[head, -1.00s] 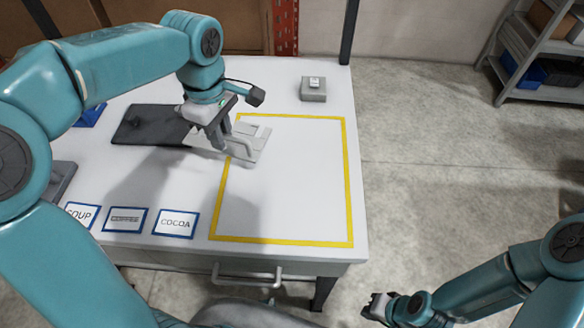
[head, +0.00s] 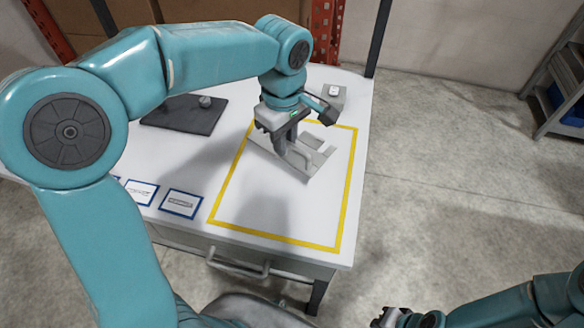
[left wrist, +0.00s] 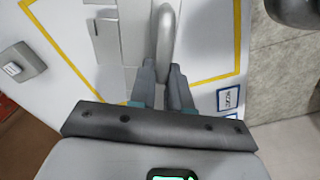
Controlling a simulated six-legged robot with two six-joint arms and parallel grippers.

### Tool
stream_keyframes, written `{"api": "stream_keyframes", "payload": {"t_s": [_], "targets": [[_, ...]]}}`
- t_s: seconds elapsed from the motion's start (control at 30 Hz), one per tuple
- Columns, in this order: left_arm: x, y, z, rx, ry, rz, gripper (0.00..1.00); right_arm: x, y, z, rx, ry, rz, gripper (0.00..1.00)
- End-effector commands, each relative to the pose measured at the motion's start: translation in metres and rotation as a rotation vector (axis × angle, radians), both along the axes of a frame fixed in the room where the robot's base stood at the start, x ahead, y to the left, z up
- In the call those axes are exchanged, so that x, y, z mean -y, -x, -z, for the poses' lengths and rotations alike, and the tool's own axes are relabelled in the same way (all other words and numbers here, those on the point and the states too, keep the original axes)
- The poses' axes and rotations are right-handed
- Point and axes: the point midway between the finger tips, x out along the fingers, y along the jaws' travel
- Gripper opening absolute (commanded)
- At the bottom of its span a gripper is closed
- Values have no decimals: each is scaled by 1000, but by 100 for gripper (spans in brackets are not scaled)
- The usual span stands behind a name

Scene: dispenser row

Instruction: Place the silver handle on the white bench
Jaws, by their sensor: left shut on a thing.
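My left gripper (head: 284,144) is shut on the silver handle (head: 300,160), a curved bar on a light grey plate with cut-outs. The handle also shows between the fingers in the left wrist view (left wrist: 166,38), with the plate behind it. The plate lies over the upper part of a yellow outlined area on the white bench (head: 275,215) and overlaps the left yellow line. I cannot tell whether it touches the bench top. My right gripper (head: 388,318) is low at the bottom edge, away from the bench; its jaws are unclear.
A small grey box with a white top (head: 333,95) stands at the bench's far right. A dark mat (head: 180,116) with a small grey knob (head: 205,101) lies at the back left. Blue-framed labels (head: 181,203) lie along the front. The yellow area's lower part is clear.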

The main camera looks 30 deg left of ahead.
Motion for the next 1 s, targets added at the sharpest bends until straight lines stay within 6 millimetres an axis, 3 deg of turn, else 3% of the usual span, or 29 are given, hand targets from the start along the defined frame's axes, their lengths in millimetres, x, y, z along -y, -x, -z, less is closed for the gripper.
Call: {"api": "stream_keyframes", "payload": {"t_s": [0.2, 0.57, 0.97, 1.0], "targets": [[0, 2, 43, -5, 0, 1, 0, 0, 0, 1, 0, 0, 0, 0], [1, 2, 91, -4, -1, -1, 0, 0, 0, -1, 0, 0, 0, 0], [2, 1, 99, 1, 0, -1, 0, 0, 0, 3, 0, 0, 0, 0], [2, 1, 99, 1, 0, -1, 20, 0, 0, 4, 0, 0, 0, 0]]}}
